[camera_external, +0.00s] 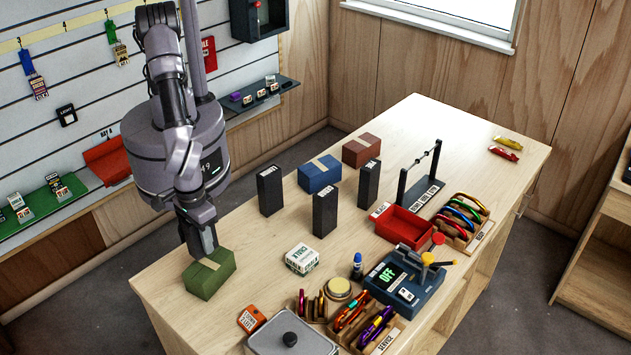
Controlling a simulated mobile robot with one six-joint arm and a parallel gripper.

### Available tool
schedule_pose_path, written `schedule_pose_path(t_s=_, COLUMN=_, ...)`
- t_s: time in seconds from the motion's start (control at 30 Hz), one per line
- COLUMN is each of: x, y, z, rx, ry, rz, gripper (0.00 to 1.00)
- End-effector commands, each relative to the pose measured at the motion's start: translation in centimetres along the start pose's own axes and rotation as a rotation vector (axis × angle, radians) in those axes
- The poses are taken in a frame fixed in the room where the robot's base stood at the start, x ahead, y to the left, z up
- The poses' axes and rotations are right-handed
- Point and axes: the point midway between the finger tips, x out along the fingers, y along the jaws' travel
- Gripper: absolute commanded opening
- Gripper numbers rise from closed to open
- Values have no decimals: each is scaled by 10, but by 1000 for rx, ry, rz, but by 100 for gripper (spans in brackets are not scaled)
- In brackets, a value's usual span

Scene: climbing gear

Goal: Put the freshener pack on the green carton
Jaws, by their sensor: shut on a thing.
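The green carton (222,279), with a beige tape strip, sits near the left corner of the table. My gripper (206,257) points down at the carton's top, towards its back side. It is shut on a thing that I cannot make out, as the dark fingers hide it. Whether the fingers or the held thing touch the carton cannot be told from this angle. I cannot pick out the freshener pack for sure in this view.
A white box (302,259) and an orange tag (251,319) lie right of the carton. Black upright blocks (325,213), a blue carton (319,176) and a brown carton (362,151) stand farther back. A grey lidded tin (290,345) and gear trays fill the front.

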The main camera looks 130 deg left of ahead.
Motion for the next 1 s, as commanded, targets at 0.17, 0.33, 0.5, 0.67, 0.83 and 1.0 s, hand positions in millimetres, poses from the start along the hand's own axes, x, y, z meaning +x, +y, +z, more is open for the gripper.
schedule_pose_path(t_s=0.17, x=17, y=7, z=3, rx=0, ry=1, rz=-2, gripper=0)
schedule_pose_path(t_s=0.33, x=37, y=7, z=3, rx=1, ry=0, rz=1, gripper=0)
schedule_pose_path(t_s=0.5, x=36, y=7, z=3, rx=1, ry=0, rz=1, gripper=0)
schedule_pose_path(t_s=0.67, x=39, y=7, z=3, rx=1, ry=0, rz=1, gripper=39)
schedule_pose_path(t_s=0.83, x=39, y=7, z=3, rx=1, ry=0, rz=1, gripper=53)
schedule_pose_path(t_s=1.0, x=38, y=7, z=3, rx=1, ry=0, rz=1, gripper=53)
